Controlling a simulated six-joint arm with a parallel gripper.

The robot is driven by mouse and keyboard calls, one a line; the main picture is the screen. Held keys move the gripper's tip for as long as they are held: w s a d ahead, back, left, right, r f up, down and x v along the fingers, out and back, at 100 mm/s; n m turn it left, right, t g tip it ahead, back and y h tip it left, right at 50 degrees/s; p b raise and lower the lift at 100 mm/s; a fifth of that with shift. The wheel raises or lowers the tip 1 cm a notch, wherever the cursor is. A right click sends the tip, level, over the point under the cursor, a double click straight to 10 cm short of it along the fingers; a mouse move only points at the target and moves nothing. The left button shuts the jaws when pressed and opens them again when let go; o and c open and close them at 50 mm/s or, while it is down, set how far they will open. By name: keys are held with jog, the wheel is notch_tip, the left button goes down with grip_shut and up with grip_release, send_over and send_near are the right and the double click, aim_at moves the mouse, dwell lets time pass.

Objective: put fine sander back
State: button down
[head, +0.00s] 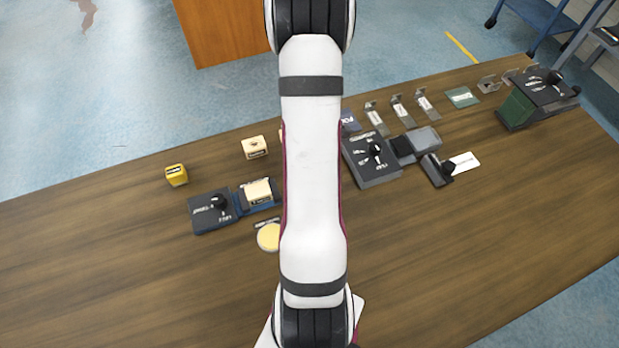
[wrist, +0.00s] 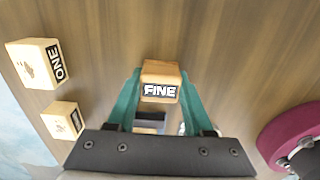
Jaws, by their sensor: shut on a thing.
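The fine sander is a small wooden block (wrist: 162,70) with a dark label reading "FINE", seen in the wrist view. My gripper (wrist: 160,84) has teal fingers on both sides of the block and is shut on it. Brown wood grain shows beyond the block; I cannot tell its height above the table. In the head view my arm covers the middle of the table, and neither the gripper nor the held block can be made out there.
In the wrist view, a block labelled "ONE" (wrist: 35,62) and a smaller labelled block (wrist: 63,120) are at left. The head view shows a yellow block (head: 176,175), a cream block (head: 255,147), a dark knobbed box (head: 211,213) and a yellow disc (head: 268,237). The table's front right is clear.

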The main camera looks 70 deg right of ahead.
jog(key=shift+f, duration=0.2)
jog(key=shift+f, duration=0.1)
jog(key=shift+c, duration=1.5)
grip_release()
notch_tip(320, 180, up, 12)
jog(key=w+a+r+m, duration=0.2)
jog(key=w+a+r, duration=0.1)
jog(key=a, duration=0.3)
jog(key=w+a+r+m, duration=0.3)
jog(key=a, duration=0.4)
jog(key=s+a+r+m+y, duration=0.1)
jog(key=s+a+r+m, duration=0.1)
jog(key=a, duration=0.7)
jog(key=s+a+r+m+y, duration=0.1)
jog(key=s+a+m, duration=0.3)
jog(key=a+m, duration=0.3)
jog(key=a, duration=0.3)
jog(key=shift+s+a+r+m, duration=0.2)
jog(key=shift+s+r+m, duration=0.1)
jog(key=shift+s+r, duration=0.05)
